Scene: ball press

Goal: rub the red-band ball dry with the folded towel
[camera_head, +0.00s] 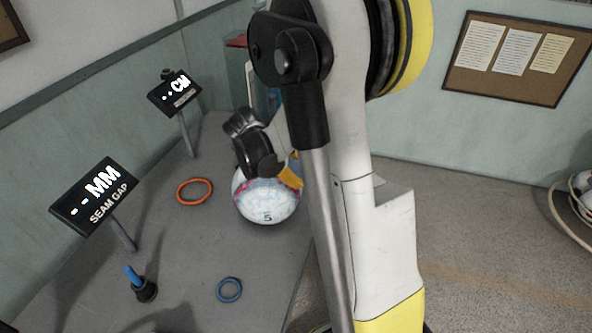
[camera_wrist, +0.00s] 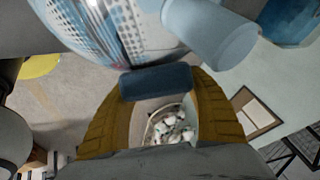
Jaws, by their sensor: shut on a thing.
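The ball (camera_head: 267,207), white and pale blue with pinkish-red marks, is at the grey table's right side in the head view. Its upper part is partly hidden by my arm and gripper. My gripper (camera_head: 290,178) is at the ball's upper right. In the wrist view, my gripper (camera_wrist: 157,85) has its yellow fingers shut on a dark blue folded piece, which looks like the folded towel (camera_wrist: 157,82). The ball (camera_wrist: 85,25) fills the upper left there, just beyond the towel. I cannot tell whether towel and ball touch.
The grey table (camera_head: 185,245) holds an orange ring (camera_head: 194,191), a blue ring (camera_head: 229,290), a dark holder with a blue stick (camera_head: 143,286), a seam gap display (camera_head: 95,197) and a CM display (camera_head: 175,93). A pale blue cylinder (camera_wrist: 212,32) is close to the ball. Balls lie in a basket (camera_head: 578,200) at right.

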